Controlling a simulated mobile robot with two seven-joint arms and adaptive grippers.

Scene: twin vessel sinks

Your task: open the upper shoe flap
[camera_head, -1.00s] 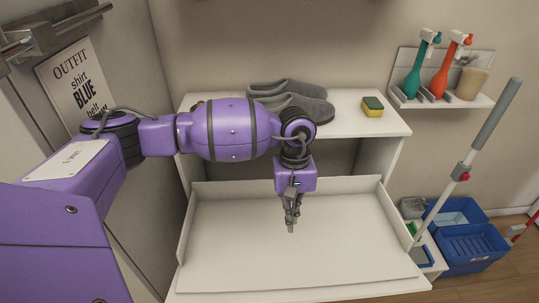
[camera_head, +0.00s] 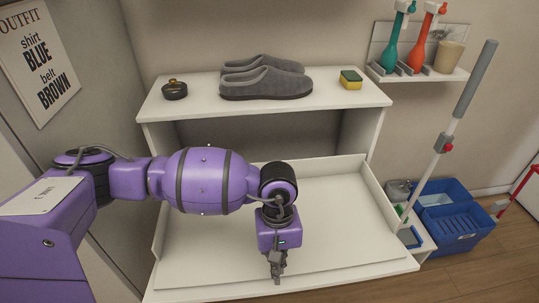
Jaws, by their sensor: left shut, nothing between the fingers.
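The upper shoe flap (camera_head: 335,215) of the white shoe cabinet (camera_head: 160,104) is tilted out and down, so its pale inner face and side walls show. My left arm hides the left part of the flap and the opening. My right gripper is not in view.
Grey slippers (camera_head: 265,82), a small dark round pot (camera_head: 174,90) and a sponge (camera_head: 351,79) sit on the cabinet top. A wall shelf (camera_head: 420,75) holds bottles and a cup. A mop handle (camera_head: 460,110) and blue bucket (camera_head: 452,225) stand at the right.

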